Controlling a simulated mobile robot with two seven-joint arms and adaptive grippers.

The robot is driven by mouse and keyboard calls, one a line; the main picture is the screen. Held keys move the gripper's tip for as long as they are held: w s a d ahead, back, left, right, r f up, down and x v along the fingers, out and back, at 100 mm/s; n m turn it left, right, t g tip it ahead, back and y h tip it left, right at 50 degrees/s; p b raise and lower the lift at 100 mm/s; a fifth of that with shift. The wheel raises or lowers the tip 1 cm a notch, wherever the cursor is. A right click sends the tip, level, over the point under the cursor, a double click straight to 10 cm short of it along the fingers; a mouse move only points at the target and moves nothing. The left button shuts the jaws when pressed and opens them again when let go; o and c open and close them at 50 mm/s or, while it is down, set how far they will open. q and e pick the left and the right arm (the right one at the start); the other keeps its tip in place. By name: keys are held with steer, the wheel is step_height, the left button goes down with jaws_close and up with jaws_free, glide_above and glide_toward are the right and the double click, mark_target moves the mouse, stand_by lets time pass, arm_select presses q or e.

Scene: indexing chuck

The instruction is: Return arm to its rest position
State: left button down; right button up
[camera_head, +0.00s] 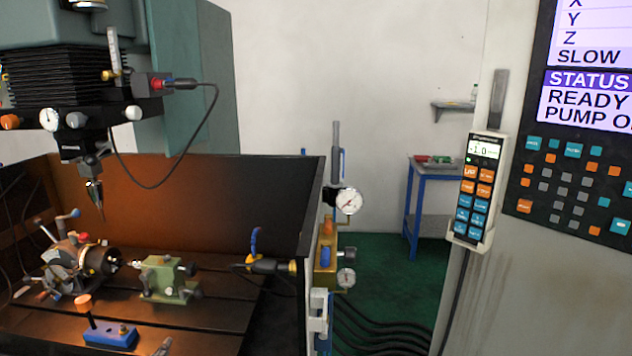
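Neither of my grippers can be made out in the head view, and no arm of mine clearly shows. The indexing chuck (95,262) sits on the machine table at the lower left, with its round jaw end facing right. A green tailstock-like block (163,279) stands just right of it, apart from the chuck. A blue block with an orange-knobbed lever (110,334) is in front of them. A small grey piece (163,347) is cut off by the bottom edge; I cannot tell what it is.
The machine head with a pointed tool (93,190) hangs above the chuck. The enclosure side wall (312,210) bounds the table on the right, with gauges (348,201) beside it. A control panel (575,185) and handheld pendant (475,190) stand right. A blue bench (411,210) is behind.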

arm_select(q)
steer(key=s+d+f+n+g+h, duration=0.1)
steer(key=s+d+f+n+g, duration=0.1)
steer(key=s+d+f, duration=0.5)
steer(key=s+d+f+n+g+h, duration=0.1)
steer(key=s+f+n+g+h, duration=0.15)
steer(key=s+f, duration=0.6)
steer(key=s+d+f+n+g, duration=0.2)
steer(key=s+d+f, duration=0.2)
steer(key=s+f, duration=0.7)
steer(key=s, duration=0.3)
steer(key=shift+d+g, duration=0.2)
steer(key=shift+g, duration=0.15)
arm_select(e)
steer(key=shift+w+a, duration=0.25)
steer(key=shift+w, duration=0.2)
arm_select(q)
steer(key=shift+f, duration=0.1)
